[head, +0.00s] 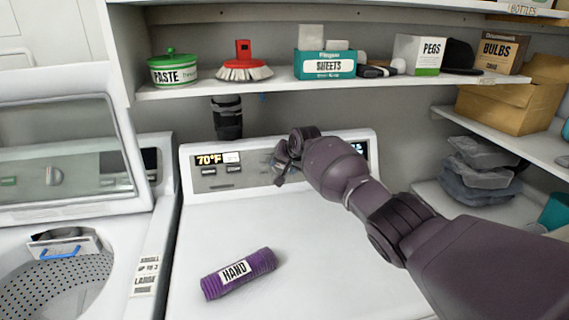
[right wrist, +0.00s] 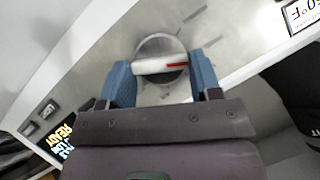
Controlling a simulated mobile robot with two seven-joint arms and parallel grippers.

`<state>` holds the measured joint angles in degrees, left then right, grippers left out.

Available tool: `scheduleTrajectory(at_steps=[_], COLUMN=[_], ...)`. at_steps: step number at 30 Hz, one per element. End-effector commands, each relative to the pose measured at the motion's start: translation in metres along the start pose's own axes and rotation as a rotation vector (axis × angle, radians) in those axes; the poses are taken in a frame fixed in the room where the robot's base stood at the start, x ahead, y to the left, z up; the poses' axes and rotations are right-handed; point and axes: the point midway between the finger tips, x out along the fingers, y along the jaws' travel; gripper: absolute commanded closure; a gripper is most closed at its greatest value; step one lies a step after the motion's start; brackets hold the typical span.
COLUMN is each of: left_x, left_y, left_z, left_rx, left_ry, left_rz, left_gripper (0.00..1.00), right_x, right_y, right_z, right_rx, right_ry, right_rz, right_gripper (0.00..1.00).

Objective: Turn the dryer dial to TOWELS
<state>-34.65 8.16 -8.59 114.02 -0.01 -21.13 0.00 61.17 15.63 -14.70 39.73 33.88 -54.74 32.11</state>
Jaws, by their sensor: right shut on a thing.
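The dryer (head: 310,240) stands in the middle of the head view, with a grey control panel (head: 216,180) along its back. Its dial (right wrist: 160,62) shows in the right wrist view as a round grey knob with a pale grip bar and a red mark on the bar's right part. My right gripper (right wrist: 164,78) has its blue fingers on either side of the dial, shut on it. In the head view the gripper (head: 283,163) is at the panel and largely hides the dial. The marks around the dial are too blurred to read. My left gripper is not in view.
An open washer (head: 70,220) stands at left. A shelf (head: 300,80) above the panel holds a PASTE tub, a brush and boxes. A panel display (head: 209,160) reads 70°F. Much of the dryer top is clear.

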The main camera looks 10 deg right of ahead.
Motion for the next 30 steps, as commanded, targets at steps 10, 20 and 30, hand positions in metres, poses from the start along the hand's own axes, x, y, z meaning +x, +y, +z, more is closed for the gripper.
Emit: scheduleTrajectory(at_steps=[10, 20, 30], left_x=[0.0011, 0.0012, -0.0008], left_y=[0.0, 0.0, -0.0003], left_z=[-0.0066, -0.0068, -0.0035], left_rx=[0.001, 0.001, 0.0], left_ry=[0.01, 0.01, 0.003], left_rz=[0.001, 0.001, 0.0], left_gripper=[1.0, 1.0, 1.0], right_x=[0.0008, 0.001, 0.0006], right_y=[-0.0008, -0.0005, -0.0008], right_z=[0.0012, 0.0014, 0.0008], right_rx=[-0.073, -0.077, -0.076], right_ry=[-0.002, -0.002, -0.001], right_rz=[0.039, 0.042, 0.041], right_gripper=[0.66, 0.66, 0.17])
